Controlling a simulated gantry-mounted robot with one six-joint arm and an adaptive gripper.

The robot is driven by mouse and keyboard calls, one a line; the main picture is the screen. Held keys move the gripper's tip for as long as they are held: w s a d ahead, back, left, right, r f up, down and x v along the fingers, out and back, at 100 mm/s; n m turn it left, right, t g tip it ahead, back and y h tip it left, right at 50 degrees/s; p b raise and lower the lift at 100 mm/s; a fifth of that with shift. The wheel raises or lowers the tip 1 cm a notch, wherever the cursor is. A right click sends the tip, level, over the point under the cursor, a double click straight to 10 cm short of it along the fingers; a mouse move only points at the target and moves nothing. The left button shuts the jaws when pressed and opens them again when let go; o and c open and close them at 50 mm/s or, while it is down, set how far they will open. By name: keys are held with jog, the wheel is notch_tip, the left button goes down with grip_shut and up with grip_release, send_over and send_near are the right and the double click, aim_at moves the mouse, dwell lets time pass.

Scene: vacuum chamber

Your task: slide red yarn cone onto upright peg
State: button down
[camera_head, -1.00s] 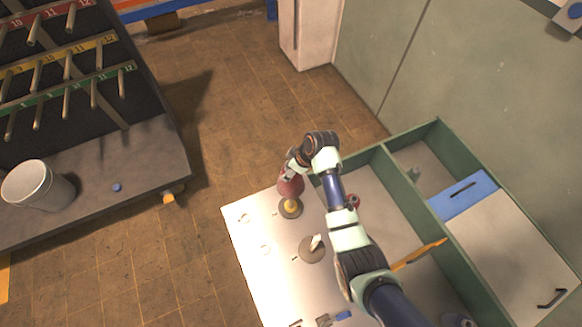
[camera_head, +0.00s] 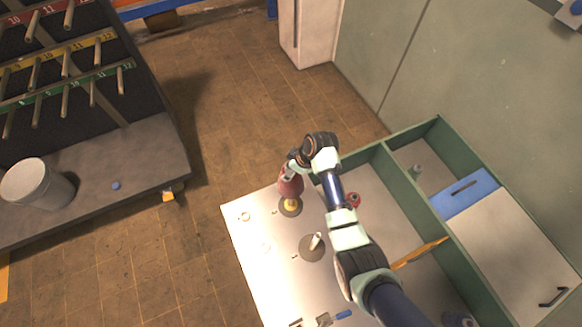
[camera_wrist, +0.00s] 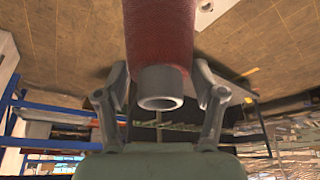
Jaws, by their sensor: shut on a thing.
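The red yarn cone (camera_head: 290,186) is held by my gripper (camera_head: 293,168) near the far left corner of the pale table. In the wrist view the red cone (camera_wrist: 160,38) sits between the two fingers of my gripper (camera_wrist: 160,92), with its grey tube end facing the camera. In the head view a yellow piece (camera_head: 291,205) on a dark round base shows just below the cone. I cannot tell whether the cone touches it. A white upright peg (camera_head: 316,241) stands bare on another dark round base (camera_head: 308,252), nearer the camera.
The pale table (camera_head: 250,260) carries small parts and a blue-handled tool (camera_head: 343,315). A green-walled bin (camera_head: 388,168) stands to the right, with an orange bar (camera_head: 420,253) across it. At left are a rack of pegs (camera_head: 65,100) and a grey bucket (camera_head: 38,186).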

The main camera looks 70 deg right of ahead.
jog(key=shift+f+b, duration=0.95)
jog(key=shift+f, duration=0.55)
jog(key=shift+p, duration=0.5)
dwell(0.6)
jog(key=shift+f+b, duration=1.9)
jog(key=shift+f, duration=0.75)
jog(key=shift+f+b, duration=1.95)
jog(key=shift+f, duration=0.5)
